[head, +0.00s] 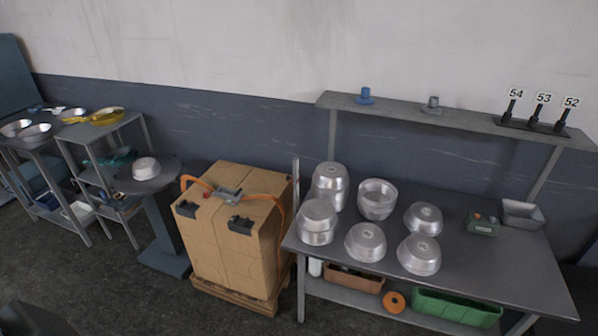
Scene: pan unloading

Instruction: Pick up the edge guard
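A stack of brown cardboard boxes (213,248) stands on a wooden pallet, left of the metal table. Two small black pieces that look like edge guards sit on its top front edge, one at the left corner (186,209) and one farther right (241,225). An orange strap (262,197) arches loosely over the top, with a grey metal buckle (225,194) lying on the boxes. A thin pale upright strip (296,186) stands between the boxes and the table; I cannot tell what it is.
The metal table (480,275) at right holds several upturned silver pans and a green device (482,224). A shelf (460,122) runs above it. A pedestal (160,215) with one pan stands left of the boxes. Floor in front is clear.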

